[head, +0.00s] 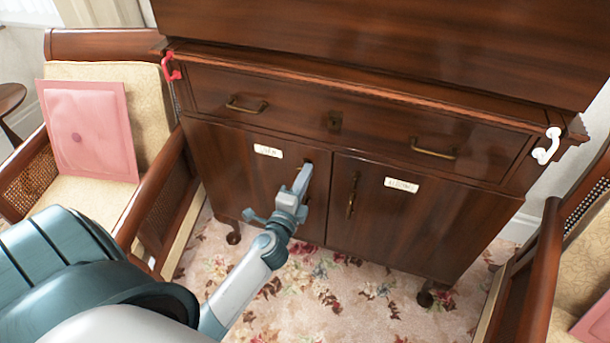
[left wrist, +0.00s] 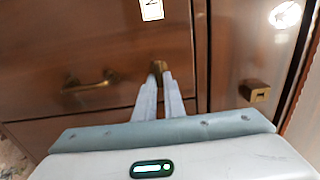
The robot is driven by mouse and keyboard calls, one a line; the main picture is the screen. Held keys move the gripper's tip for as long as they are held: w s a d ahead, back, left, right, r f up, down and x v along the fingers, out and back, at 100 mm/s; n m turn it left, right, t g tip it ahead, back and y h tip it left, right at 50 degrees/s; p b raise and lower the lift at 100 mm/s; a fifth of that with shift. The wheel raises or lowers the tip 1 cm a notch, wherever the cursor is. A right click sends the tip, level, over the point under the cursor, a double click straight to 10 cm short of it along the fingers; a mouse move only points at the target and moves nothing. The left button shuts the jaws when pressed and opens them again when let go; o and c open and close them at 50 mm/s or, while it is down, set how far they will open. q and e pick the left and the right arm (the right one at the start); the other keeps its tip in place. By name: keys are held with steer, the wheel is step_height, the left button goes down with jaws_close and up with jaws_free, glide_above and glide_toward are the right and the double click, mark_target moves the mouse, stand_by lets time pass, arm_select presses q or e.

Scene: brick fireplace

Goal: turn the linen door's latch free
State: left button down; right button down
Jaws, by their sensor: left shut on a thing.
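The linen door (head: 232,165) is the left of two dark wooden doors, shut in its frame; its small pale label (head: 268,151) is too blurred to read surely. My left gripper (head: 305,170) is at the door's upper right part. In the left wrist view, my gripper's fingers (left wrist: 159,88) are closed on the small brass latch (left wrist: 158,67), one on each side. Fingers and gripper hide much of the latch, so its exact angle is hard to tell. The door's brass handle (left wrist: 90,82) shows in the left wrist view. My right gripper is out of view.
The right door (head: 420,225) has its own handle (head: 351,195) and label (head: 401,185). A drawer (head: 290,110) with two pulls lies above. A red fitting (head: 171,66) and a white one (head: 546,146) sit at the cabinet's corners. Armchairs flank the cabinet.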

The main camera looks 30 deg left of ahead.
arm_select(q)
steer(key=shift+d, duration=0.1)
steer(key=c, duration=1.8)
jaws_free()
steer(key=shift+c, duration=0.2)
steer(key=shift+s, duration=0.1)
